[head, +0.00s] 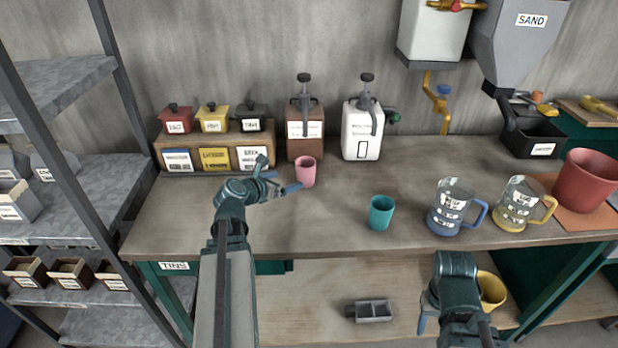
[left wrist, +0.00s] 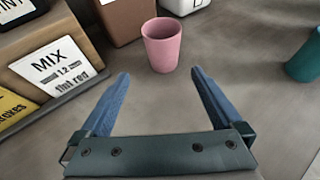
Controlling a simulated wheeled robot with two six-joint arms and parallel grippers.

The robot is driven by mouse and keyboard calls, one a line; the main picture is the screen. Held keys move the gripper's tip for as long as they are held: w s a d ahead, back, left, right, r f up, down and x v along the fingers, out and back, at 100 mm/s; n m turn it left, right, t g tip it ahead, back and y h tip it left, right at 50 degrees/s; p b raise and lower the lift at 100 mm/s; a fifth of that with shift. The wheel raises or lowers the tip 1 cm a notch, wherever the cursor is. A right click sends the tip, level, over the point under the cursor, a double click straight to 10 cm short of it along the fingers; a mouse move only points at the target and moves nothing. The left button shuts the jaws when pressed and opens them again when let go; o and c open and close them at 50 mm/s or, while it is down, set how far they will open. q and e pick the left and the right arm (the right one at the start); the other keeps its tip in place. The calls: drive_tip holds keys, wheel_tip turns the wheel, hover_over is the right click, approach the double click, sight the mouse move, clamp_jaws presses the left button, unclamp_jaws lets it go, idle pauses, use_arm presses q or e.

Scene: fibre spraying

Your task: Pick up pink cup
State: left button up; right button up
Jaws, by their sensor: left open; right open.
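The pink cup (head: 306,172) stands upright on the workbench, in front of the brown pump dispenser. In the left wrist view the pink cup (left wrist: 162,45) stands just beyond the fingertips, roughly centred between them. My left gripper (head: 281,176) is open and empty, just left of the cup in the head view; its blue fingers (left wrist: 158,85) spread wide in the left wrist view. My right gripper (head: 425,312) is open, low at the bench's front edge, its fingers partly hidden by the wrist.
A teal cup (head: 382,212) stands to the right. Two measuring jugs, one blue-based (head: 452,208) and one yellow-based (head: 520,205), are further right. Brown (head: 305,140) and white (head: 362,138) pump dispensers and a labelled wooden rack (head: 217,155) stand behind. The bench front centre is clear.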

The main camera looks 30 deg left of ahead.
sight(299, 176)
use_arm(q)
drive_tip(key=b+x, duration=0.2)
drive_tip(key=x, duration=0.4)
drive_tip(key=shift+w+f, duration=0.1)
drive_tip(key=shift+f, duration=0.05)
drive_tip(key=shift+w+f, duration=0.1)
drive_tip(key=shift+w, duration=0.25)
drive_tip(key=x, duration=0.1)
drive_tip(key=b+x, duration=0.1)
drive_tip(key=x, duration=0.1)
drive_tip(key=b+x, duration=0.1)
drive_tip(key=x, duration=0.1)
drive_tip(key=shift+w+d, duration=0.2)
drive_tip(key=shift+d, duration=0.15)
drive_tip(key=c, duration=1.5)
drive_tip(key=shift+c, duration=0.2)
drive_tip(key=shift+r, duration=0.35)
